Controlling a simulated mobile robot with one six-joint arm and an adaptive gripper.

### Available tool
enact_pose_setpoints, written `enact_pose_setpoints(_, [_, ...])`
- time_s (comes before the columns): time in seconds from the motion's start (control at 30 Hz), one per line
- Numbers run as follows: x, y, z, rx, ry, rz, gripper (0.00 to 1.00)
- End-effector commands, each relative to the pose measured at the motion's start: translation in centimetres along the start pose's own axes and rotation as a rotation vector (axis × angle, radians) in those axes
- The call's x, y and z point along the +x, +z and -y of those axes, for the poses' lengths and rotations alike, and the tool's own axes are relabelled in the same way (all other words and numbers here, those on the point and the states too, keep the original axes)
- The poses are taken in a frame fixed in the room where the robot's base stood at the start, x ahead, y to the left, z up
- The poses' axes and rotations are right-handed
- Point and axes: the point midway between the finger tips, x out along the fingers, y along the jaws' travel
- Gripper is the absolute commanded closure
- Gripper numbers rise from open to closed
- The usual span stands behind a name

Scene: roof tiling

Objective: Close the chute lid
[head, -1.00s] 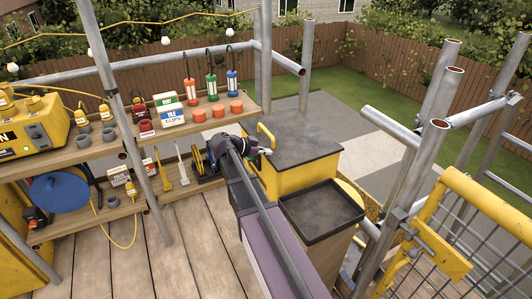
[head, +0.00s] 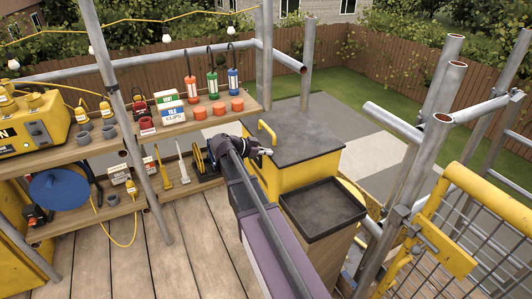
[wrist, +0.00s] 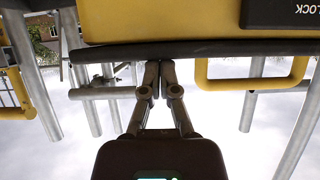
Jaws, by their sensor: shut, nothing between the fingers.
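The yellow chute (head: 315,170) stands at the deck's edge in the middle of the head view. Its dark lid (head: 300,130) lies flat across the top and has a yellow loop handle (head: 267,132) near the left corner. My gripper (head: 268,152) is shut and empty at the lid's near left edge. In the wrist view, which is upside down, the lid (wrist: 215,49) shows edge-on against the yellow chute front (wrist: 160,20), with the handle (wrist: 250,84) to the right. My gripper's fingertips (wrist: 152,68) are together at the lid's edge; I cannot tell whether they touch it.
A black tray (head: 322,210) on a wooden stand is right of my arm. Shelves (head: 90,160) with lamps, boxes and tools fill the left. Scaffold poles (head: 425,150) and a yellow mesh gate (head: 480,225) stand at right. Deck boards (head: 180,240) at front left are clear.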

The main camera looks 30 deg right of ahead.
Motion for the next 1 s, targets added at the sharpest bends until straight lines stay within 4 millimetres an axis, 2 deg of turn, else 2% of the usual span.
enact_pose_setpoints(0.03, [0.0,0.4,-0.5,0.0,0.008,0.022,1.0])
enact_pose_setpoints(0.27, [-0.6,-0.6,-0.4,0.001,0.006,0.018,1.0])
enact_pose_setpoints(0.7, [-2.2,-4.2,-0.2,0.003,-0.001,-0.001,1.0])
enact_pose_setpoints(1.0, [-6.9,-2.7,-0.1,0.002,-0.003,-0.001,1.0])
